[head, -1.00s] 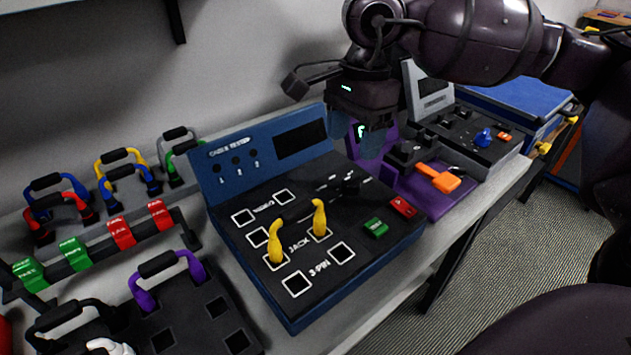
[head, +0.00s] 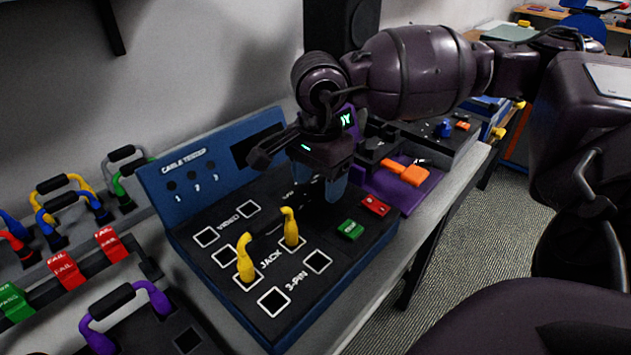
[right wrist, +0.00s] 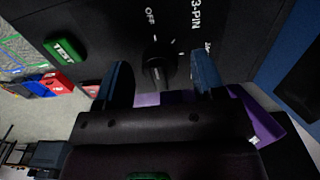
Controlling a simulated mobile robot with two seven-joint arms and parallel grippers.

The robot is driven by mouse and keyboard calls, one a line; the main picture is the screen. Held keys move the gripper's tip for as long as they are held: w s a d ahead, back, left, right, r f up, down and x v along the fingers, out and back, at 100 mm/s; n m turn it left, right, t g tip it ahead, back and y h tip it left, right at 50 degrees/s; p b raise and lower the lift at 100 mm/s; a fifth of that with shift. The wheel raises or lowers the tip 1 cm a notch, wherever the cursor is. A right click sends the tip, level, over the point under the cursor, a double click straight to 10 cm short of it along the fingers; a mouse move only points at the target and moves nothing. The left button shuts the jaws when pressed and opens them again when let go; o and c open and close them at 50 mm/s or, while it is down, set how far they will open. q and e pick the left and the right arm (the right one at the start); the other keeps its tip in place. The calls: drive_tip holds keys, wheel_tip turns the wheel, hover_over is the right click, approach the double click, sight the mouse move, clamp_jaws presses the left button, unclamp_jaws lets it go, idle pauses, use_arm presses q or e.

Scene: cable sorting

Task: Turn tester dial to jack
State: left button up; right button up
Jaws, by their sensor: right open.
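The blue and black cable tester (head: 222,272) stands on the bench with its printed panel facing up. Its black dial (right wrist: 157,73) shows in the right wrist view, with the OFF mark beyond it and other marks around it. I cannot tell which mark the dial points to. My right gripper (head: 320,186) is over the dial area in the head view and hides the dial there. In the right wrist view the gripper (right wrist: 162,82) is open, with one blue finger on each side of the dial. Contact is unclear. My left gripper is not in view.
Two yellow plugs (head: 245,258) stand upright in the JACK row. The green TEST button (head: 350,230) and a red button (head: 376,206) are right of the gripper. A purple device with an orange lever (head: 405,172) stands behind. Cable holders and FAIL tags (head: 66,270) are at left.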

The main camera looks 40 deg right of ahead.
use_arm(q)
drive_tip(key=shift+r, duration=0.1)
use_arm(e)
drive_tip(key=shift+f, duration=0.25)
drive_tip(key=shift+c, duration=0.5)
drive_tip(key=c, duration=0.8)
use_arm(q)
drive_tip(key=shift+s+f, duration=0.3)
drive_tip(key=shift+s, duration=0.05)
